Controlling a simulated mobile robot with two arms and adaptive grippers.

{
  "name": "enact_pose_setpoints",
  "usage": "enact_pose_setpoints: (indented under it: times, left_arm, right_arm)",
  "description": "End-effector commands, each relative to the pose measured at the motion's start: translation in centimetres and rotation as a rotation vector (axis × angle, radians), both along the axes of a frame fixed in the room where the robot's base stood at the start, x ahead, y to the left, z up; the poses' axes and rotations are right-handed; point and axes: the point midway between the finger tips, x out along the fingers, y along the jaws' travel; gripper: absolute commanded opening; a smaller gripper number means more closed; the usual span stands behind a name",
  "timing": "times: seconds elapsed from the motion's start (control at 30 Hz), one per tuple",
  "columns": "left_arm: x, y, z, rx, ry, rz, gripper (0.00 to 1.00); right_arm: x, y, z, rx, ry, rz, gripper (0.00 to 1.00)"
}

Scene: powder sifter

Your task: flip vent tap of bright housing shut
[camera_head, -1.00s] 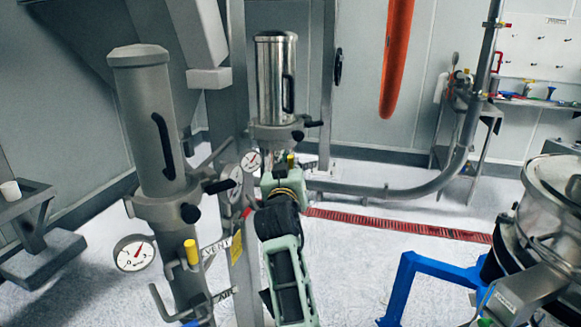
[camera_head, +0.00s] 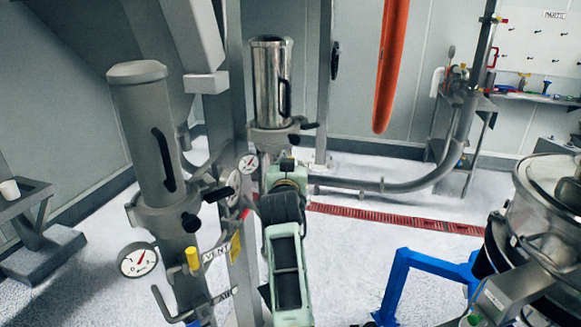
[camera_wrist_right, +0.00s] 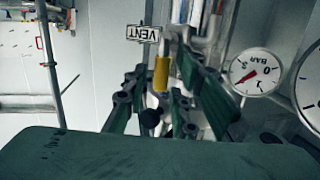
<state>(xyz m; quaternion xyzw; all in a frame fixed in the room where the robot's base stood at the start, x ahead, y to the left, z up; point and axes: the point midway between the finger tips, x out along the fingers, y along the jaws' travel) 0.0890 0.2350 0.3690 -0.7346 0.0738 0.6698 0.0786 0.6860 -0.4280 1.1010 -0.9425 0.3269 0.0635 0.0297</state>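The bright housing (camera_head: 271,82) is the shiny steel cylinder standing behind the dull grey one in the head view. My right arm reaches toward its base, and the right gripper (camera_head: 288,163) is just below the housing. In the right wrist view a yellow tap handle (camera_wrist_right: 161,74) hangs below the VENT label (camera_wrist_right: 143,34), which appears upside down. The right gripper's green fingers (camera_wrist_right: 158,88) are spread on both sides of the handle, with gaps visible. In the head view this handle is hidden by my gripper. My left gripper is not in view.
The dull housing (camera_head: 145,125) stands close on the left, with its own yellow tap (camera_head: 193,258) and gauge (camera_head: 138,260). A small gauge (camera_head: 249,163) sits beside the bright housing. A blue frame (camera_head: 398,285) and steel vessel (camera_head: 535,215) are at right.

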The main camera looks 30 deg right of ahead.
Motion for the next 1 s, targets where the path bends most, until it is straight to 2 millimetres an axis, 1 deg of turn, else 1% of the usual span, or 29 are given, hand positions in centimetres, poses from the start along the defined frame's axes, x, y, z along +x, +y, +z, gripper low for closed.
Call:
enact_pose_setpoints:
  times: [0.3,0.43,0.57,0.7,0.8,0.9,1.0]
  left_arm:
    - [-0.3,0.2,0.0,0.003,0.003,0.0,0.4]
    - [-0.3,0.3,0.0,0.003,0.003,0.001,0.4]
    - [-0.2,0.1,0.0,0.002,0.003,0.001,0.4]
    - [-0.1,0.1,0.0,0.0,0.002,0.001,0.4]
    - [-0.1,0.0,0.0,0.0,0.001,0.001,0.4]
    - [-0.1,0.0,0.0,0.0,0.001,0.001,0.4]
    - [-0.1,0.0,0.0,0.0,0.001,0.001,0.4]
  right_arm:
    - [0.0,0.0,0.0,-0.002,0.0,0.0,0.32]
    - [0.0,0.0,0.9,-0.003,-0.002,0.0,0.32]
    - [0.0,0.0,3.0,-0.002,-0.005,0.001,0.32]
    - [0.0,0.0,5.9,-0.001,-0.005,0.001,0.32]
    - [0.0,0.0,7.6,-0.002,-0.005,0.0,0.32]
    - [0.0,0.0,8.9,-0.002,-0.002,0.0,0.32]
    - [0.0,0.0,9.7,-0.001,0.0,0.0,0.32]
